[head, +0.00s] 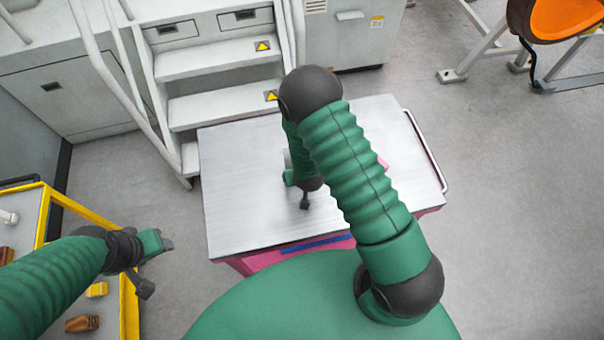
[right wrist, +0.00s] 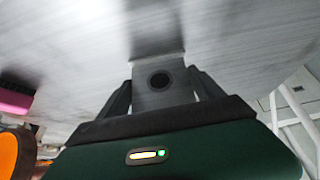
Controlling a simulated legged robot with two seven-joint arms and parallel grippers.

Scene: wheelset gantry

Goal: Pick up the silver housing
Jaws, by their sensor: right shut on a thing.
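The silver housing (right wrist: 160,80), a grey block with a dark round hole, sits between the two dark fingers of my right gripper (right wrist: 162,88) in the right wrist view. The fingers are shut on its sides. In the head view my right arm reaches over the metal-topped table (head: 240,215) and hides most of that gripper and the housing. I cannot tell whether the housing touches the table top. My left gripper (head: 165,243) is at the lower left in the head view, between the yellow-framed cart and the table; its fingers are too small to read.
A pink object (right wrist: 14,98) lies on the table, mostly behind my arm in the head view. A yellow-framed cart (head: 85,212) with small parts stands at left. White steps (head: 220,65) rise behind the table. An orange-topped stand (head: 565,18) is at upper right. The floor at right is clear.

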